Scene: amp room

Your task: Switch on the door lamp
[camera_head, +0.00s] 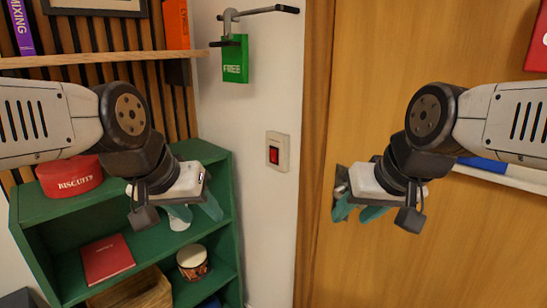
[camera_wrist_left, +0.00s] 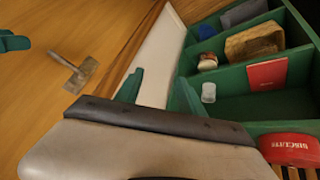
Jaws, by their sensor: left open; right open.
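A red rocker switch (camera_head: 274,155) sits in a pale wall plate (camera_head: 284,140) on the narrow white wall between the shelf and the wooden door. I cannot make out a lamp for certain in either view. My left gripper (camera_head: 194,213) is open and empty, left of and lower than the switch in the picture, in front of the green shelf. Its two teal fingers also show in the left wrist view (camera_wrist_left: 158,90), where I cannot see the switch. My right gripper (camera_head: 358,214) is open and empty in front of the door, right of and lower than the switch.
A green shelf (camera_head: 215,153) holds a red biscuit tin (camera_head: 68,177), a red book (camera_head: 107,258) and other items. A green sign (camera_head: 235,62) hangs from a wall bracket above the switch. The door (camera_head: 440,60) has a metal handle (camera_wrist_left: 72,65). The space before the switch is clear.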

